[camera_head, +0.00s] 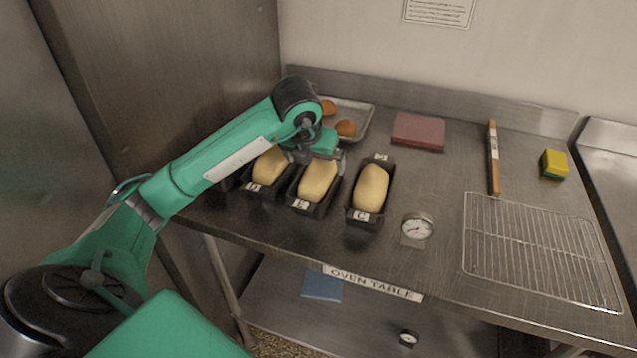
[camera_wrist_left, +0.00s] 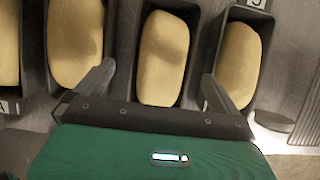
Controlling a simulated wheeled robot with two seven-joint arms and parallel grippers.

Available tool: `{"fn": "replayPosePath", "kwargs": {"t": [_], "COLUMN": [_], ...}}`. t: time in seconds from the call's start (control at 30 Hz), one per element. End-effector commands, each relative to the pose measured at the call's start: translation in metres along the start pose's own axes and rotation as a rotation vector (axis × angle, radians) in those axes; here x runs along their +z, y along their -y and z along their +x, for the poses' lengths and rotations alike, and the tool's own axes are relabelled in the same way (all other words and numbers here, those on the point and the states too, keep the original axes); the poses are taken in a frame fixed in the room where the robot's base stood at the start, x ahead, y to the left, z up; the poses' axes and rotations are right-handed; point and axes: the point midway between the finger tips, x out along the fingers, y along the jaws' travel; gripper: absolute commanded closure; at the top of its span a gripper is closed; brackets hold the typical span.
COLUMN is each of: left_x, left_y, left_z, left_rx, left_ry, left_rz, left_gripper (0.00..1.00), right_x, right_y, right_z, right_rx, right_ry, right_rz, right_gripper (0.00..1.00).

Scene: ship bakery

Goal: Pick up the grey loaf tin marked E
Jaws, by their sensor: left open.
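The loaf tin marked E (camera_head: 300,204) is dark grey and holds a pale loaf (camera_head: 318,181). It stands between the tin marked S (camera_head: 254,187) and the tin marked C (camera_head: 361,216). My left gripper (camera_head: 316,158) is open above the far part of the E tin and hides some of it. In the left wrist view, the open fingers (camera_wrist_left: 158,74) lie on either side of the middle tin (camera_wrist_left: 194,28), whose own label is out of sight there. Whether they touch it cannot be told. My right gripper is not in view.
Another loaf tin, labelled A (camera_wrist_left: 8,107), is at far left in the wrist view. Behind are a tray with buns (camera_head: 362,113) and a red block (camera_head: 418,131). A dial (camera_head: 417,228) and wire rack (camera_head: 535,245) lie right.

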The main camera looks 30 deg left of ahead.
Motion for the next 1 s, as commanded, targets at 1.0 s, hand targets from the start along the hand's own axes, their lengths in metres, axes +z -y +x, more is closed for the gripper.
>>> {"fn": "replayPosePath", "kwargs": {"t": [1.0], "left_x": [-0.005], "left_y": [0.003], "left_z": [0.063], "left_rx": [-0.001], "left_ry": [0.0], "left_rz": [0.001], "left_gripper": [0.31], "right_x": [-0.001], "right_y": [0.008], "right_z": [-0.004], "right_rx": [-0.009], "right_ry": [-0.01], "right_rz": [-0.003], "right_gripper": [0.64]}}
